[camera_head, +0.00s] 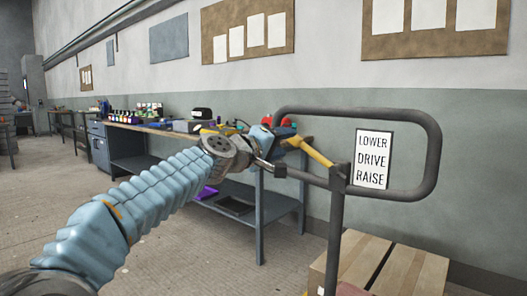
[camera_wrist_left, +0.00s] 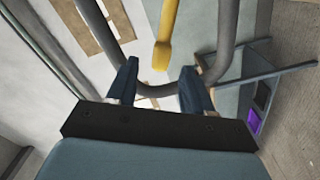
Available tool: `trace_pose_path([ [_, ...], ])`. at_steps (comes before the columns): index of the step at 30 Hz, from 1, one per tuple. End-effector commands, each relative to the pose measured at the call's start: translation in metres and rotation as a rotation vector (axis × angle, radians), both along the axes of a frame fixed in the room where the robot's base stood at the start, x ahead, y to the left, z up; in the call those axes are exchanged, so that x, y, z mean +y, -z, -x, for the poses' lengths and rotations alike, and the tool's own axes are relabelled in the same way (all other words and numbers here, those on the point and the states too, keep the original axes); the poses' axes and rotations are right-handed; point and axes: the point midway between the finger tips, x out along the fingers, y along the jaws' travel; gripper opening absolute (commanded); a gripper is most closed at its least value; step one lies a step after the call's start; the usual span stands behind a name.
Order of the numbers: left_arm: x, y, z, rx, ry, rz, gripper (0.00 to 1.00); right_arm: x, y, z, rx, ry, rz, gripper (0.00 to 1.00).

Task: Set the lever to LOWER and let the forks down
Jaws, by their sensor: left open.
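The pallet truck's dark tubular handle loop (camera_head: 432,150) stands at the right of the head view. A white sign (camera_head: 372,159) on it reads LOWER, DRIVE, RAISE from top to bottom. The yellow lever (camera_head: 316,152) slants beside the handle's left part, left of the sign. My left gripper (camera_head: 280,150) is at the handle's left end, close to the lever. In the left wrist view the gripper (camera_wrist_left: 160,88) is open, and the lever's rounded end (camera_wrist_left: 161,57) lies just ahead, between the lines of the fingers. Contact cannot be told. The forks are not visible.
A wooden-topped load (camera_head: 412,272) sits low behind the handle post (camera_head: 334,235). A blue workbench (camera_head: 262,215) with bottles and tools runs along the wall at the left. The floor at the front left is clear apart from my arm.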

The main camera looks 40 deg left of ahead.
Motion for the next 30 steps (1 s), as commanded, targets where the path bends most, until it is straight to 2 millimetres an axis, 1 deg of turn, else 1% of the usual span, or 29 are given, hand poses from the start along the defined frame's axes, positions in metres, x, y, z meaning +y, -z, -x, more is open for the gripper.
trace_pose_path([
  [1, 0.002, 0.002, 0.014, -0.002, -0.002, -0.001, 0.51, -0.001, 0.005, 0.0, 0.0, 0.001, 0.001, 0.43],
  [6, 0.005, 0.001, 0.055, -0.003, -0.002, -0.002, 0.51, -0.003, 0.009, -0.001, -0.002, 0.005, 0.004, 0.43],
  [9, 0.006, 0.001, 0.072, -0.002, -0.001, 0.0, 0.51, -0.004, 0.011, -0.001, -0.002, 0.006, 0.005, 0.43],
  [12, 0.007, 0.001, 0.083, 0.0, -0.001, 0.0, 0.51, -0.004, 0.012, -0.002, -0.003, 0.007, 0.005, 0.43],
  [17, 0.007, 0.001, 0.09, 0.001, 0.0, -0.001, 0.51, -0.004, 0.012, -0.002, -0.004, 0.007, 0.007, 0.43],
  [30, 0.007, 0.0, 0.09, 0.0, 0.0, -0.001, 0.51, -0.004, 0.012, -0.002, -0.004, 0.007, 0.006, 0.43],
])
